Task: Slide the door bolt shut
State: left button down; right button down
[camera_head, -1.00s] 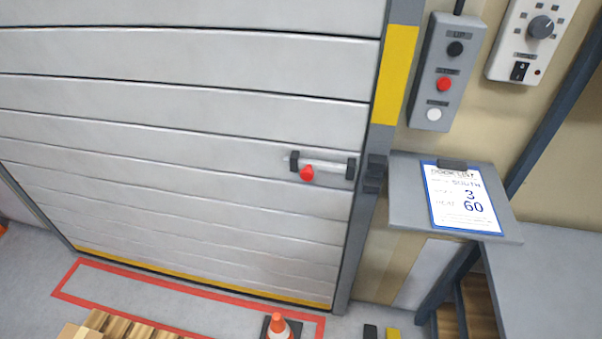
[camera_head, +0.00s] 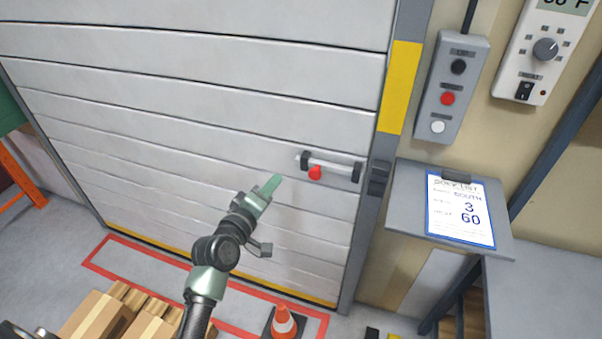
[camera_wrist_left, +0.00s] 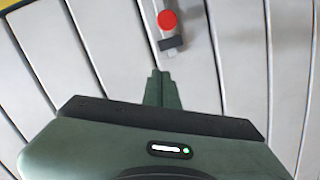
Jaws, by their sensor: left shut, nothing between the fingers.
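The door bolt (camera_head: 335,167) is a pale rod in dark brackets with a red knob (camera_head: 315,173), mounted near the right edge of the grey slatted door (camera_head: 180,130). The knob sits near the left bracket. The dark catch (camera_head: 378,178) is on the door frame, and the rod's right end seems to stop at the right bracket. My left gripper (camera_head: 272,184) is shut and empty, a short way left of the knob. In the left wrist view the fingers (camera_wrist_left: 161,88) point toward the red knob (camera_wrist_left: 167,20), apart from it. My right gripper is not in view.
A grey shelf with a clipboard (camera_head: 460,208) juts out right of the frame. Above it are a button box (camera_head: 451,88) and a thermostat panel (camera_head: 541,52). A traffic cone (camera_head: 284,322) and cardboard boxes (camera_head: 95,318) stand on the floor below. The space before the bolt is clear.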

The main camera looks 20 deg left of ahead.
pick_arm(q)
jog(key=w+d+f+p, duration=0.2)
jog(key=w+d, duration=0.2)
jog(key=w, duration=0.4)
jog(key=shift+d+f, duration=0.3)
jog(key=shift+f, duration=0.1)
jog(key=shift+w, duration=0.1)
